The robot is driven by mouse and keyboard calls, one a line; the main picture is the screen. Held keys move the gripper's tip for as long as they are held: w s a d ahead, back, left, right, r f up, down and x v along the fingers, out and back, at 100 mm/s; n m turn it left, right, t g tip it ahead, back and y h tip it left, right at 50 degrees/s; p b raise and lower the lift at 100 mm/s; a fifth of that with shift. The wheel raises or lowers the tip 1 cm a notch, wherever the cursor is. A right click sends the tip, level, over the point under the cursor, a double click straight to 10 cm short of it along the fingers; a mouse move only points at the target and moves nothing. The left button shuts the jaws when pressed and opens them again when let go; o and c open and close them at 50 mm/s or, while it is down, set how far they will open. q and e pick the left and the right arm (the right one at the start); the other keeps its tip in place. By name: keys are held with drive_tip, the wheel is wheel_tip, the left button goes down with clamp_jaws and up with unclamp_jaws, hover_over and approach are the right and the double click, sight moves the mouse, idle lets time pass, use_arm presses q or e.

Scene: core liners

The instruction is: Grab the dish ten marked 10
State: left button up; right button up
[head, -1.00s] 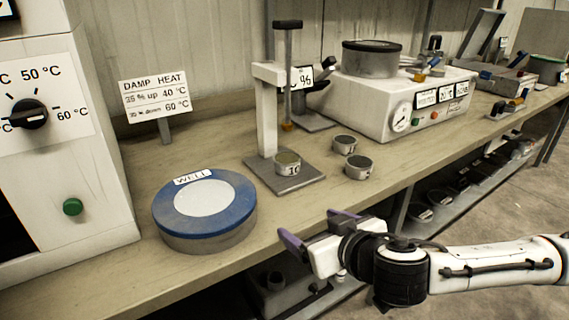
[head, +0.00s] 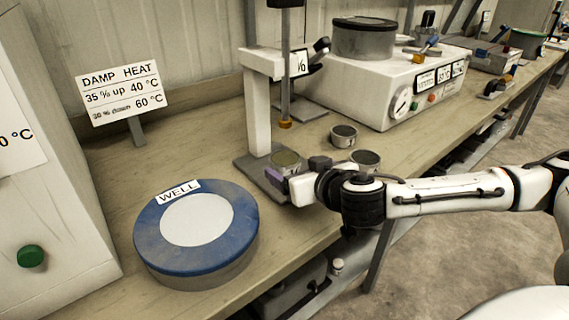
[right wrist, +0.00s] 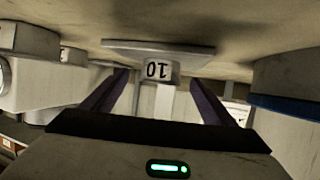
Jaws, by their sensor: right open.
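The dish marked 10 (head: 286,159) is a small round metal tin on the grey base plate (head: 247,167) of a white stand. In the right wrist view, which is upside down, the dish (right wrist: 160,70) shows its 10 label between and just beyond my fingertips. My right gripper (head: 297,168) is open at the near side of the dish, with purple-tipped fingers spread; the fingers also show in the right wrist view (right wrist: 160,80). In the head view the gripper hides the dish's label and lower part. My left gripper is out of view.
Two similar tins, one farther back (head: 344,135) and one just behind my right wrist (head: 366,158), stand on the bench. A blue-lidded WELL vessel (head: 152,245) stands at the left. A white device (head: 375,95) is behind. The stand's post (head: 257,115) rises beside the dish.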

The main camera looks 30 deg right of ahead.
sight(286, 163)
drive_tip(key=x, duration=0.5)
drive_tip(key=shift+r, duration=0.1)
drive_tip(key=c, duration=1.3)
drive_tip(key=shift+r, duration=0.1)
